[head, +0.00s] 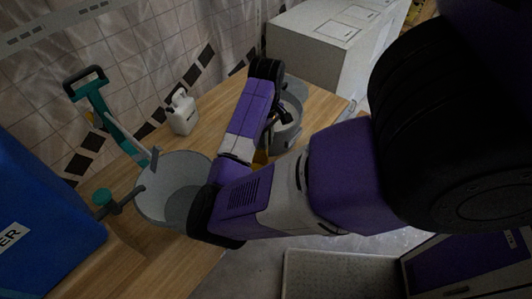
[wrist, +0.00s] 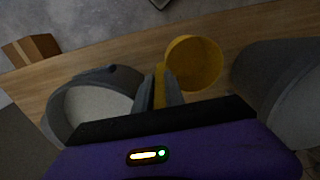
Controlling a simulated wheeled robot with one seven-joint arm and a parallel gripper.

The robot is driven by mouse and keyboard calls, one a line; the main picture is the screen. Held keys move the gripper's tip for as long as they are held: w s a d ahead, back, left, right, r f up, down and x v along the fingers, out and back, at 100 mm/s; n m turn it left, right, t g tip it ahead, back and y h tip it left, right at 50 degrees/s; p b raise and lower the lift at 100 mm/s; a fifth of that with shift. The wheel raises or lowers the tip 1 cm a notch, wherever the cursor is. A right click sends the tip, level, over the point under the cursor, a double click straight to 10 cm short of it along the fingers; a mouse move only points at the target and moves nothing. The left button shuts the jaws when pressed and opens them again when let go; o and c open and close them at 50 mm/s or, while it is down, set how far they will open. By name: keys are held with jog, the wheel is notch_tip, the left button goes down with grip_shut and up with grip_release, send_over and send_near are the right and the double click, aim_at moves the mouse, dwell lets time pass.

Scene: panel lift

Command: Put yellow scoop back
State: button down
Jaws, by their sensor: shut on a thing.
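The yellow scoop (wrist: 193,62) is in my gripper (wrist: 160,92) in the wrist view. The fingers are shut on its handle, and its round cup sits to the right of the fingers, over the wooden counter. A small yellow piece (head: 260,160) shows beside my arm in the head view; my arm hides the rest. A grey bucket with pale contents (wrist: 95,105) is left of the gripper in the wrist view; it also shows in the head view (head: 290,137), partly behind my arm. A larger grey bucket (wrist: 295,95) is at the right of the wrist view.
The larger bucket also shows in the head view (head: 160,204). A white jug (head: 182,115) stands by the tiled wall. A teal-handled tool (head: 105,112) and a blue container (head: 40,225) are at the left. A wooden block (wrist: 30,50) shows in the wrist view.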

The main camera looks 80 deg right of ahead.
aim_at(267, 152)
jog(key=shift+f, duration=2.8)
jog(key=shift+s+f, duration=0.1)
jog(key=shift+f, duration=0.05)
jog(key=c, duration=1.4)
grip_release()
